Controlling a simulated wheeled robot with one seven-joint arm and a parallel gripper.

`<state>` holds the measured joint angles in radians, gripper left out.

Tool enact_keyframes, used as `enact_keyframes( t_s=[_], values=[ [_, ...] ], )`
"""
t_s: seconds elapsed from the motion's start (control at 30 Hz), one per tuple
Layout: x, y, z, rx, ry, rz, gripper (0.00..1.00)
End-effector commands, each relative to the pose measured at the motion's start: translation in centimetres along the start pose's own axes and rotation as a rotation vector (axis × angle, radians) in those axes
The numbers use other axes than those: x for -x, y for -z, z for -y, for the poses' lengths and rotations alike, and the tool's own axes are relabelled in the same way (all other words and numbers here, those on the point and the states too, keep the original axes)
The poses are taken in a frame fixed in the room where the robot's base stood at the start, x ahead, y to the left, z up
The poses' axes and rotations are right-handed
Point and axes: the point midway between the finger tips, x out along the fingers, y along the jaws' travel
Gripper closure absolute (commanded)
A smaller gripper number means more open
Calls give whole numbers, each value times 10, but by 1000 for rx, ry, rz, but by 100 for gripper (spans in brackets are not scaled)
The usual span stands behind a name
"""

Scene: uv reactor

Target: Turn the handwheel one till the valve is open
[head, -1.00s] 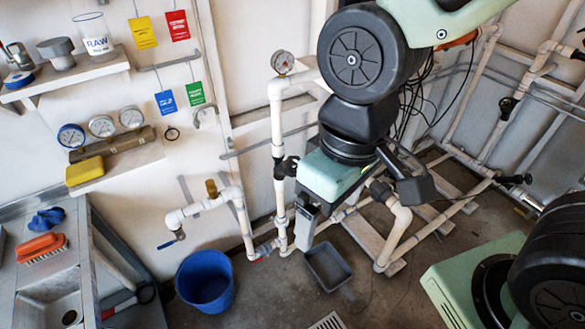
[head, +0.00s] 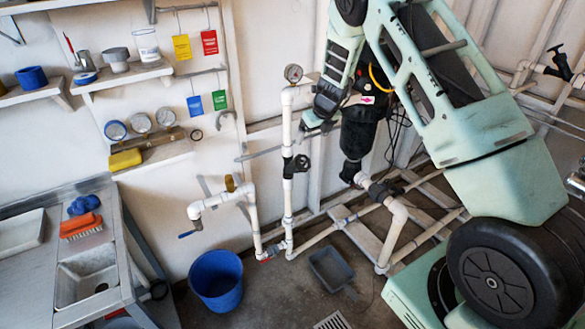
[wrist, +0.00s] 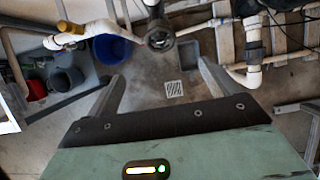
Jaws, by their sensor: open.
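A small black handwheel (head: 302,163) sits on the white vertical pipe (head: 288,195) below a pressure gauge. It also shows near the top middle of the wrist view (wrist: 160,38). My gripper (head: 318,125) is just above and slightly right of this handwheel in the head view. In the wrist view my gripper (wrist: 160,70) has its two fingers wide apart with nothing between them. The handwheel lies beyond the fingertips and roughly between them, with no contact visible. I cannot tell the valve's state. A second black valve handle (head: 385,190) is on the lower pipe to the right.
A pressure gauge (head: 293,73) tops the pipe. A brass-topped side pipe (head: 230,195) stands left. A blue bucket (head: 216,283) and a grey tray (head: 331,268) are on the floor. A sink counter (head: 60,255) is at left. Dark hoses hang behind my arm.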

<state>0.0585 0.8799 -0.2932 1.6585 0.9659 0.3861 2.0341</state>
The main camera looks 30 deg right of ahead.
Motion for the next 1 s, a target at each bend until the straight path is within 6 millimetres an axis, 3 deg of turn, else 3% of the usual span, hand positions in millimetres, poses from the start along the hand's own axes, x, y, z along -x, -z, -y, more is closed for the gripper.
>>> enact_keyframes(
  t_s=[0.17, 0.7, 1.0],
  values=[
    [-18, 1, 2, -8, 2, -2, 13],
    [-121, 1, 0, -2, 0, -2, 13],
    [-162, 1, 0, -2, 1, -2, 13]
  ],
)
